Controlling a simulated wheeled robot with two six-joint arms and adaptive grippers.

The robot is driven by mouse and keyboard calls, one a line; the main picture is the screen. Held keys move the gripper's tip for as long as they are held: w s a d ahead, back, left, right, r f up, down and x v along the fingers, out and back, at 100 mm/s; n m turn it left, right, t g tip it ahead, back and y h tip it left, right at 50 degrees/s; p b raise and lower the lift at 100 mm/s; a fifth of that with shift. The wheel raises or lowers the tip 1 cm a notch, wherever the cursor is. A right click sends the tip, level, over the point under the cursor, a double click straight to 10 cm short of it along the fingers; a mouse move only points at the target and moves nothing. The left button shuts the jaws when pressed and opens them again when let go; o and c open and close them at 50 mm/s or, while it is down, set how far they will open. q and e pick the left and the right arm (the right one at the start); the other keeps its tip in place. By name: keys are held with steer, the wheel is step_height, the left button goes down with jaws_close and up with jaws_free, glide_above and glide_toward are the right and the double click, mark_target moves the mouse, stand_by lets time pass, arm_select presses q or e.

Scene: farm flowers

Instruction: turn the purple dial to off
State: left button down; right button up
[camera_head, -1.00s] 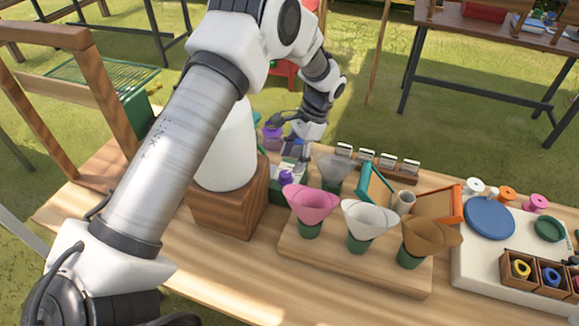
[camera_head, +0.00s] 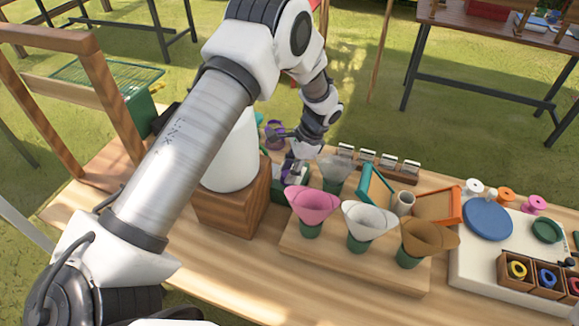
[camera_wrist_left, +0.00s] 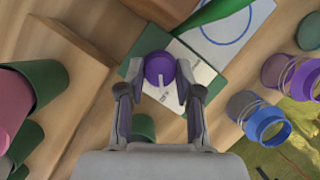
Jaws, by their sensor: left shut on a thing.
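The purple dial (camera_wrist_left: 160,68) is a round knob with a pale pointer mark, set on a green box with a white face plate (camera_wrist_left: 194,70). In the left wrist view the pointer runs from the knob's middle toward the bottom of the picture. My left gripper (camera_wrist_left: 161,88) has one finger on each side of the dial and is shut on it. In the head view the gripper (camera_head: 299,158) is over the green box (camera_head: 291,186), and the dial is mostly hidden behind it. The right gripper is not in view.
Pink (camera_head: 311,203), white (camera_head: 368,220) and brown (camera_head: 425,238) paper cones stand in green cups on a wooden board near the box. A white cylinder (camera_head: 232,155) on a wooden block stands left of it. Purple and blue containers (camera_wrist_left: 268,125) are close by.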

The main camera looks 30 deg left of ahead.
arm_select(q)
steer(key=shift+s+d+r+m+y, duration=0.15)
steer(key=shift+m+y, duration=0.15)
steer(key=shift+m, duration=0.7)
steer(key=shift+f+m+t, duration=0.25)
steer(key=shift+m+t, duration=0.05)
steer(key=c, duration=0.8)
jaws_free()
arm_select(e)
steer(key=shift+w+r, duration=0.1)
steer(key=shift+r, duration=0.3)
arm_select(q)
steer(key=v, duration=1.2)
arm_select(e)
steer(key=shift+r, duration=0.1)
